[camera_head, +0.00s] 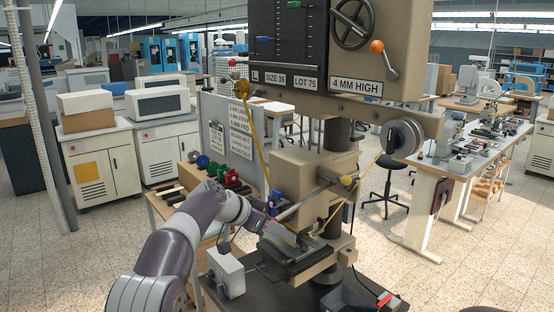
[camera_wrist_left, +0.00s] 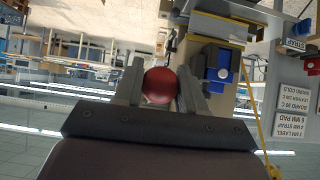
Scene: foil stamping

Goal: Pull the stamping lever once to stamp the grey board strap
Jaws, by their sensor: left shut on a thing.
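The stamping press (camera_head: 315,172) is a tall beige machine in the middle of the head view. Its lever (camera_head: 303,203) is a pale rod slanting down to the left from the press head. My left gripper (camera_head: 270,219) is at the lever's lower left end. In the left wrist view, my left gripper (camera_wrist_left: 161,88) is shut on a red ball knob (camera_wrist_left: 160,86), one finger on each side. Below the lever, a light grey piece (camera_head: 284,236) lies over the press bed; I cannot tell whether it is the board strap. My right gripper is out of view.
Gold foil (camera_head: 258,140) runs down the press's left side and up to a grey reel (camera_head: 402,138) at right. A white box (camera_head: 226,272) stands left of the bed. A side table with colored knobs (camera_head: 212,170) is behind my left arm. Open floor lies at right.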

